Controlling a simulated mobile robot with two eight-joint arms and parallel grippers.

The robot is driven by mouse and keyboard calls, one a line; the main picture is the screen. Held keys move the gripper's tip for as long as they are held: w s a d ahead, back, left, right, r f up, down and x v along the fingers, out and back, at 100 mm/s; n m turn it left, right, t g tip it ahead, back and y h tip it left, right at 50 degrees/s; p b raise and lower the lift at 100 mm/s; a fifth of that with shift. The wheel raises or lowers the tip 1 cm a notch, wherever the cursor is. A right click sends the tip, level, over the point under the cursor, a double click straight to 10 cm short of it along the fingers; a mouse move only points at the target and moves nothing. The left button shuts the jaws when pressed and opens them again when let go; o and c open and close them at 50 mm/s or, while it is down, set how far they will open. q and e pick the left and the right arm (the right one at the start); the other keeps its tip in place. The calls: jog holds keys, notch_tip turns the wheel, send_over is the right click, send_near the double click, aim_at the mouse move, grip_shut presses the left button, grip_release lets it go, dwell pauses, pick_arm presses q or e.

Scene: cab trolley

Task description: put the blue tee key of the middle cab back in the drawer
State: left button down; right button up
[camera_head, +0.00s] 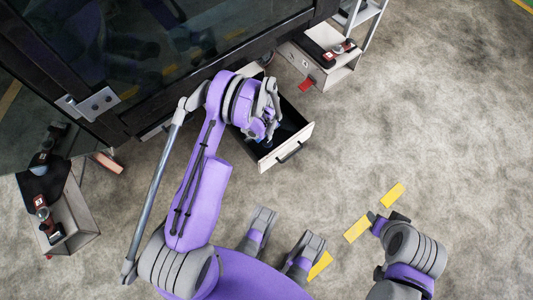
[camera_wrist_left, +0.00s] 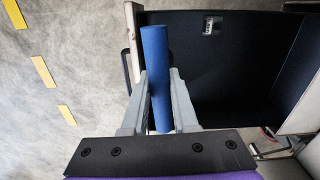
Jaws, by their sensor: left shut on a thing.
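The blue tee key (camera_wrist_left: 155,60) shows in the left wrist view as a thick blue bar between the two grey fingers of my left gripper (camera_wrist_left: 158,108), which is shut on it. The rest of the key is hidden by the gripper. In the head view my left gripper (camera_head: 264,130) is over the open drawer (camera_head: 294,146), near its front, and mostly hides the key. In the left wrist view the key overlaps the drawer's front edge (camera_wrist_left: 133,30) and dark interior (camera_wrist_left: 235,75); its height above the floor of the drawer is unclear.
A small metallic piece (camera_wrist_left: 211,25) shows inside the drawer. A side cab (camera_head: 72,222) with red-and-black tools stands at the left, another (camera_head: 345,62) at the upper right. A large dark glossy panel (camera_head: 150,45) fills the upper left.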

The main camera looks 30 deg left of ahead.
pick_arm(q)
jog(key=shift+m, duration=0.4)
jog(key=f, duration=0.2)
jog(key=a+f+b, duration=0.1)
jog(key=f, duration=0.2)
jog(key=shift+w+a+f+b, duration=0.3)
jog(key=shift+a+f+b, duration=0.05)
jog(key=shift+a+b, duration=0.05)
notch_tip(320, 180, down, 4)
jog(key=shift+f+b, duration=0.2)
jog(key=shift+b, duration=0.15)
jog(key=shift+f+b, duration=0.4)
jog(key=shift+f, duration=1.95)
pick_arm(e)
jog(key=shift+w+f, duration=0.2)
jog(key=shift+f, duration=2.45)
pick_arm(q)
jog(key=shift+f, duration=0.2)
jog(key=c, duration=0.7)
grip_release()
pick_arm(e)
jog(key=shift+f, duration=0.2)
pick_arm(q)
jog(key=shift+r, duration=0.1)
